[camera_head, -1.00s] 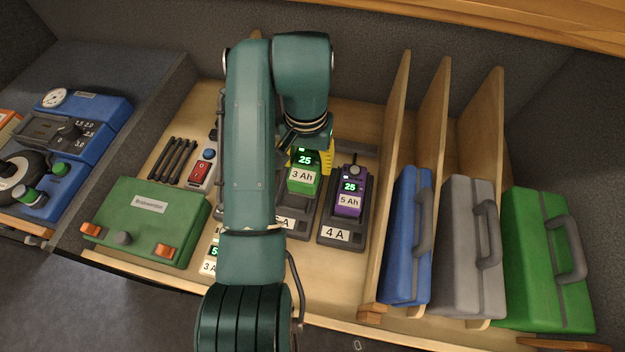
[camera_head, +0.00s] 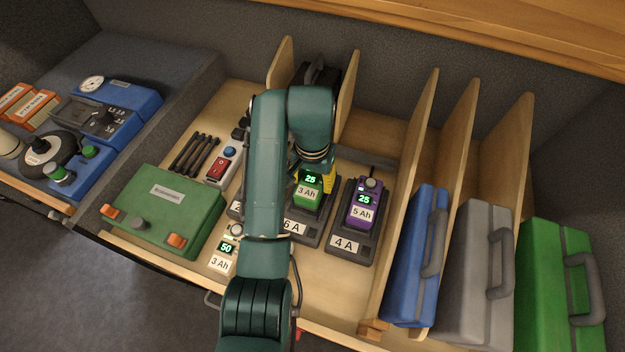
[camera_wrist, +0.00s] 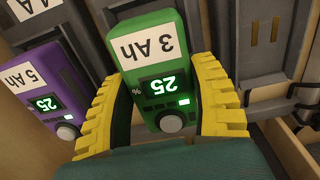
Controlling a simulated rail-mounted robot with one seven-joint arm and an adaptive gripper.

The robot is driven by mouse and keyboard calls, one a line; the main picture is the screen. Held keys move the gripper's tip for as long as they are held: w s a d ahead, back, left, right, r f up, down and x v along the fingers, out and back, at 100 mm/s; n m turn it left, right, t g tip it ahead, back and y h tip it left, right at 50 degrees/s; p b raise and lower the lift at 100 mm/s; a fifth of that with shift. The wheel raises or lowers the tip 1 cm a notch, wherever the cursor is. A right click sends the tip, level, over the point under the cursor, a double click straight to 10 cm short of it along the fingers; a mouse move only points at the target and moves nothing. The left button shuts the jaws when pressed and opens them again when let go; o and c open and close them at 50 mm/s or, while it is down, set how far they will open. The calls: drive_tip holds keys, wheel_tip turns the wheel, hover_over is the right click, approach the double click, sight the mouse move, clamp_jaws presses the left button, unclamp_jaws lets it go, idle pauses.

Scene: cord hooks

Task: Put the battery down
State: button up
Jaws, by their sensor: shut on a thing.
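The green 3 Ah battery (camera_head: 308,194), its display reading 25, is in my gripper (camera_head: 316,178) at the 6 A charger (camera_head: 313,228). In the wrist view, the yellow fingers of my gripper (camera_wrist: 163,98) are closed on both sides of the green battery (camera_wrist: 152,82). Whether its underside rests in the charger is hidden. The purple 5 Ah battery (camera_head: 363,205) stands in the 4 A charger (camera_head: 345,244) to the right. It also shows at the left of the wrist view (camera_wrist: 50,92).
A pale 3 Ah battery (camera_head: 222,258) reading 50 is at the front, left of my arm. A green box (camera_head: 165,212) and a red-switched power strip (camera_head: 221,167) lie left. Wooden dividers and blue (camera_head: 416,255), grey (camera_head: 470,275) and green (camera_head: 550,275) cases stand right.

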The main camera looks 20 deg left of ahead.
sight(313, 179)
drive_tip(key=shift+f, duration=0.25)
drive_tip(key=o, duration=1.2)
drive_tip(key=shift+f, duration=0.2)
drive_tip(key=shift+o, duration=0.2)
wheel_tip(313, 179, up, 12)
drive_tip(key=shift+r, duration=0.15)
